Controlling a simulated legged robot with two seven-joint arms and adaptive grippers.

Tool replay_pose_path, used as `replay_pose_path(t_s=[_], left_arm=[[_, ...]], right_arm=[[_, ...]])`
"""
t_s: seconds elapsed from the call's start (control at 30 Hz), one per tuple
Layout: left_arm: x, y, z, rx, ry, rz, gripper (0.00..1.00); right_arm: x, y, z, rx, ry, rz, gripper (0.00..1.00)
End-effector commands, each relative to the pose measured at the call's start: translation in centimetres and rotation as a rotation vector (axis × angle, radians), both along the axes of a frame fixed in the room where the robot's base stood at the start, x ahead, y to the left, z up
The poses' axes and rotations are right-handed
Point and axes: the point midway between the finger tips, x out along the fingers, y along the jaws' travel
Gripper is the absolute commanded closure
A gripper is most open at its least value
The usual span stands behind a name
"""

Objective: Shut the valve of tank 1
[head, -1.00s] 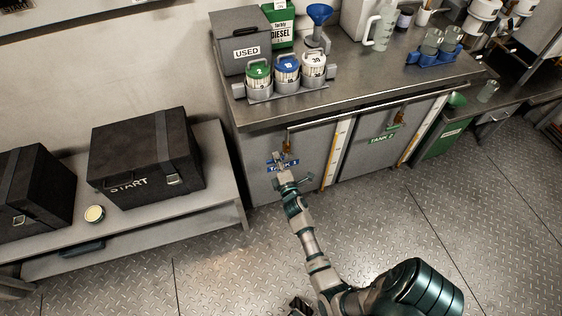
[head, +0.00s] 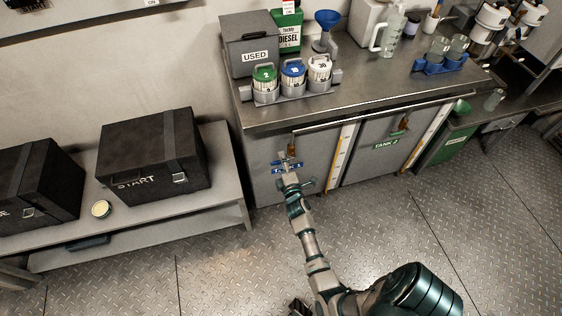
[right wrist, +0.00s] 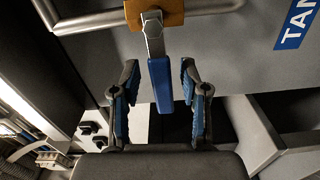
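The tank 1 valve has a brass body and a lever with a blue grip (right wrist: 160,85). In the right wrist view the lever hangs from the brass body (right wrist: 155,12) at the top. My right gripper (right wrist: 159,92) is open, with one finger on each side of the blue grip and a visible gap to each. In the head view my right gripper (head: 288,165) is at the front of the tank 1 cabinet (head: 318,150), just below the valve, and partly covers the blue tank 1 label (head: 280,170). I cannot make out my left gripper.
The tank 2 valve (head: 404,122) and its green label (head: 393,143) are to the right. A pipe runs along the cabinet front under the countertop edge (head: 360,112). A low bench (head: 222,160) with black cases (head: 150,155) stands on the left. The floor in front is clear.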

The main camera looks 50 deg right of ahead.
Motion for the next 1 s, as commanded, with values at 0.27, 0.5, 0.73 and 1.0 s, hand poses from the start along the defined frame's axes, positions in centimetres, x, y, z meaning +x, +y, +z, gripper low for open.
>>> replay_pose_path(t_s=[0.27, 0.5, 0.73, 1.0], left_arm=[[-0.2, 0.1, 0.4, -0.002, -0.016, 0.003, 0.65], [-0.2, 0.1, 0.3, -0.001, -0.011, 0.002, 0.65], [-0.2, 0.0, 0.2, -0.001, -0.008, 0.001, 0.65], [-0.2, 0.0, 0.2, -0.001, -0.007, 0.001, 0.65]], right_arm=[[-0.2, 0.2, 0.0, -0.003, 0.001, 0.001, 0.55], [-3.5, 2.3, -0.2, -0.001, 0.004, 0.001, 0.55], [-7.8, 4.9, -0.2, 0.0, 0.002, 0.0, 0.55], [-10.1, 6.2, -0.2, -0.001, 0.002, 0.0, 0.55]])
